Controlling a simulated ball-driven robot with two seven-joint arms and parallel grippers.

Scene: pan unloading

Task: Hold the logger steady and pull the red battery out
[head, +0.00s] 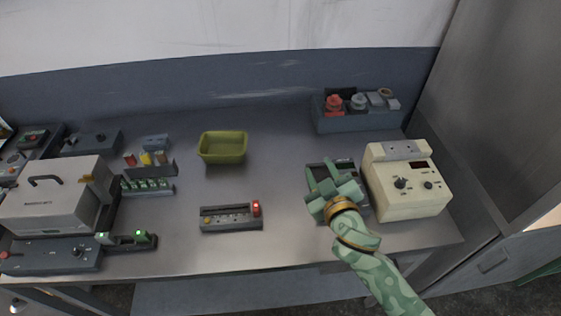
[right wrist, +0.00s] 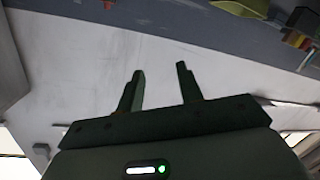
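A low grey device (head: 228,222), which looks like the logger, sits near the table's front, left of my right gripper. A red block with a bright spot (head: 256,209) stands at its right end; I cannot tell whether this is the battery or a lamp. My right gripper (head: 322,177) is above the table, over a dark device and apart from the grey one. In the right wrist view its two fingers (right wrist: 160,72) are spread with nothing between them. My left gripper is out of view.
A green bin (head: 222,148) stands behind the grey device. A cream instrument (head: 405,187) stands close right of my gripper. A blue-grey tray (head: 345,124) with round parts is at the back. Racks and a grey case (head: 50,205) fill the left. Metal around the grey device is clear.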

